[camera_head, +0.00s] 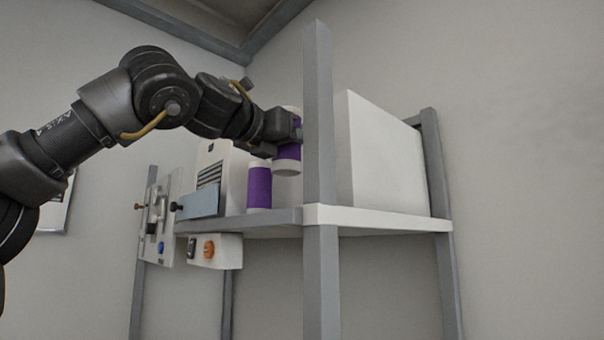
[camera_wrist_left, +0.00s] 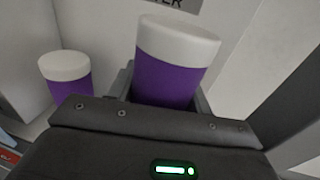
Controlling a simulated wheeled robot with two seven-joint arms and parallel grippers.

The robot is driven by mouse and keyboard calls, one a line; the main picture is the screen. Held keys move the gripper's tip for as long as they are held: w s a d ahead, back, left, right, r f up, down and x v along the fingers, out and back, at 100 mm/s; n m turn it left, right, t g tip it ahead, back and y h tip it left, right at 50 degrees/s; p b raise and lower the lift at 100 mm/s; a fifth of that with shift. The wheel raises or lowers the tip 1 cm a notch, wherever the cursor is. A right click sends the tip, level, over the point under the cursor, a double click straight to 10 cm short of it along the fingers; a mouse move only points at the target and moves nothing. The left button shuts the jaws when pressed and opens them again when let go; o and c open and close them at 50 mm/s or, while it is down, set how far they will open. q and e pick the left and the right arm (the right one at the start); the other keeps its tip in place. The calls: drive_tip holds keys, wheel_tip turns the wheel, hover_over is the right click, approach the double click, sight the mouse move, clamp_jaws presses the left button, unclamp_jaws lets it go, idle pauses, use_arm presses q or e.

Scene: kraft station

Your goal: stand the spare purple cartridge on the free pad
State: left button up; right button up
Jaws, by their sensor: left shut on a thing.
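My left gripper (camera_head: 283,132) is shut on a purple cartridge (camera_head: 287,152) with white ends. It holds the cartridge above the shelf, just left of the grey front post, close to upright. The held cartridge (camera_wrist_left: 168,80) fills the middle of the left wrist view, between the fingers. A second purple cartridge (camera_head: 259,188) stands upright on the shelf, lower and to the left of the held one. It also shows at the left of the wrist view (camera_wrist_left: 70,88). I cannot make out the free pad in either view. My right gripper is not in view.
The shelf (camera_head: 385,219) has grey posts; the front post (camera_head: 319,120) rises close to the held cartridge. A large white box (camera_head: 380,155) stands to the right. A white unit (camera_head: 209,160) and a panel with knobs (camera_head: 158,222) are at left.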

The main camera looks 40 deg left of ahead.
sight(300, 164)
use_arm(q)
drive_tip(key=w+f, duration=0.2)
drive_tip(key=f, duration=0.1)
drive_tip(key=shift+f+p, duration=0.3)
drive_tip(key=shift+p, duration=0.1)
drive_tip(key=shift+w+d+f+p, duration=0.1)
drive_tip(key=shift+d+f+p, duration=0.1)
drive_tip(key=shift+f, duration=0.3)
drive_tip(key=shift+d+f+p, duration=0.1)
drive_tip(key=shift+f+p, duration=0.05)
drive_tip(key=shift+f, duration=0.35)
drive_tip(key=shift+w+f+p, duration=0.15)
drive_tip(key=shift+f+p, duration=0.15)
drive_tip(key=shift+p, duration=0.1)
drive_tip(key=shift+w+a+f, duration=0.1)
drive_tip(key=shift+a+f, duration=0.05)
drive_tip(key=shift+f, duration=0.1)
drive_tip(key=shift+a+f, duration=0.15)
drive_tip(key=shift+f, duration=0.1)
drive_tip(key=o, duration=0.7)
drive_tip(key=shift+d, duration=0.2)
drive_tip(key=o, duration=0.4)
drive_tip(key=shift+a, duration=0.15)
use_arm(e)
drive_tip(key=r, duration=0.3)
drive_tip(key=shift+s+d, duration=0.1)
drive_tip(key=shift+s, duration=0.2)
